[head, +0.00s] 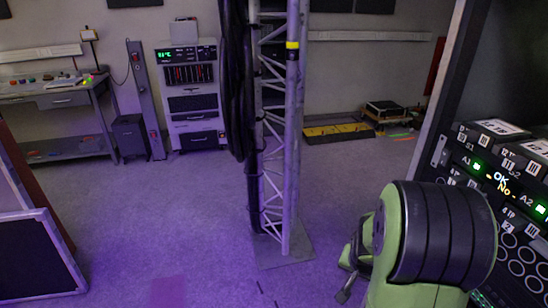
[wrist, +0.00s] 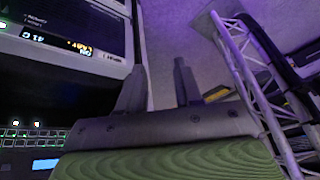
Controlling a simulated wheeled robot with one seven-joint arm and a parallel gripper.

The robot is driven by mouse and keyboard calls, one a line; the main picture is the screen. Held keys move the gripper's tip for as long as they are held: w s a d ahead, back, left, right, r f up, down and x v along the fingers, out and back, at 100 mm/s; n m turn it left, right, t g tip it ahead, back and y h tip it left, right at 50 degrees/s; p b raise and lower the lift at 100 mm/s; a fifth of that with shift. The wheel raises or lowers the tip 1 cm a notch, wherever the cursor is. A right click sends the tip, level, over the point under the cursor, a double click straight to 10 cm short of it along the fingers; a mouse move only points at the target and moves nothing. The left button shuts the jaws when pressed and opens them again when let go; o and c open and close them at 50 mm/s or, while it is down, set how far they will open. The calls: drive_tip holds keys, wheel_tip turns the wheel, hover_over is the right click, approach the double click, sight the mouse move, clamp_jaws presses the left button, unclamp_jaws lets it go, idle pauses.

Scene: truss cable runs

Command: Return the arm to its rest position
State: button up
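My green and black arm (head: 435,235) stands folded at the lower right of the head view, in front of the equipment rack. In the wrist view my gripper (wrist: 158,82) shows its two dark fingers standing apart. The space between them is empty, with grey floor behind. In the head view the gripper is mostly hidden behind the arm, and only a small dark part (head: 346,290) shows at its left edge.
The truss (head: 287,130) with black cables (head: 237,80) stands on a base plate (head: 285,250) in the middle. The rack (head: 520,215) is close on the right. Dark panels (head: 35,258) stand at left. A workbench (head: 60,100) and a cabinet (head: 192,100) line the back wall. Open floor lies left of the truss.

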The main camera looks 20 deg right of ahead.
drive_tip(key=s+a+r+n+t+y+p, duration=0.15)
drive_tip(key=a+r+n, duration=0.25)
drive_tip(key=a+r, duration=0.65)
drive_tip(key=s+a+r+n+y+p, duration=0.1)
drive_tip(key=s+a+r+n+p, duration=0.1)
drive_tip(key=s+a+r+n, duration=0.3)
drive_tip(key=s+a+r, duration=0.4)
drive_tip(key=s, duration=0.3)
drive_tip(key=shift+s+a+r+n, duration=0.25)
drive_tip(key=shift+r+n, duration=0.15)
drive_tip(key=shift+y, duration=0.25)
